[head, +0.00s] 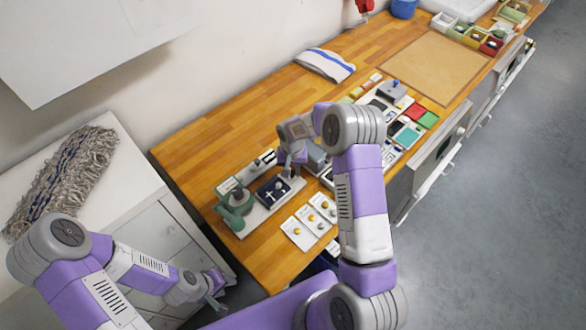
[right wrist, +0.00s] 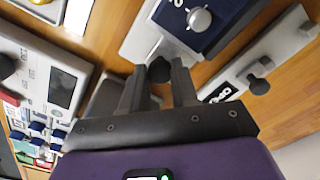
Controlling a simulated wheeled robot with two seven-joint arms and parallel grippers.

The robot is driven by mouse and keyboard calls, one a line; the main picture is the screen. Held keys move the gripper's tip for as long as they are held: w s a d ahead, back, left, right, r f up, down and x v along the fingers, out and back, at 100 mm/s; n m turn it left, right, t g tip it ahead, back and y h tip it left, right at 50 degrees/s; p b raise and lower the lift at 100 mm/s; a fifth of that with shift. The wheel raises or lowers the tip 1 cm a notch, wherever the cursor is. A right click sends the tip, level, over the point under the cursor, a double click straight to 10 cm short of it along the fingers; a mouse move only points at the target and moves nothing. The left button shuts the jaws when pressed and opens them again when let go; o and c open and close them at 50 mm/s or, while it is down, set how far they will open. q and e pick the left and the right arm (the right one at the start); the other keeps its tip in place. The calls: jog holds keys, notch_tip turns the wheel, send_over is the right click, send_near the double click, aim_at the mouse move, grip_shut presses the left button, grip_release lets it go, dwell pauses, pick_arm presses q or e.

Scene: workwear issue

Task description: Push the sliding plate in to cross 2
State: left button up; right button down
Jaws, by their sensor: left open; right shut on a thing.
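The sliding plate (head: 268,194) is dark blue with white cross marks and lies on a pale base beside a green press (head: 235,203). In the right wrist view the blue plate (right wrist: 228,14) shows at the top, with a round silver part on it and a white numeral beside that. My right gripper (right wrist: 158,82) is shut on a black knob (right wrist: 159,69) at the plate's near end. In the head view my right gripper (head: 289,172) is at the plate's end away from the press. My left gripper (head: 215,288) is open and empty, below the counter's front edge.
Devices and coloured pads (head: 408,133) crowd the counter to the right. The wood (head: 225,130) behind is clear.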

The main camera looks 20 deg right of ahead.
aim_at(274, 190)
jog(key=s+a, duration=0.1)
jog(key=a, duration=0.1)
jog(key=s+a+b, duration=0.1)
jog(key=a, duration=0.2)
jog(key=a+b, duration=0.1)
jog(key=a, duration=0.2)
jog(key=shift+s+a, duration=0.1)
jog(key=shift+s, duration=0.3)
jog(key=c, duration=0.8)
grip_release()
jog(key=shift+c, duration=0.2)
notch_tip(274, 190, up, 8)
jog(key=shift+f, duration=0.2)
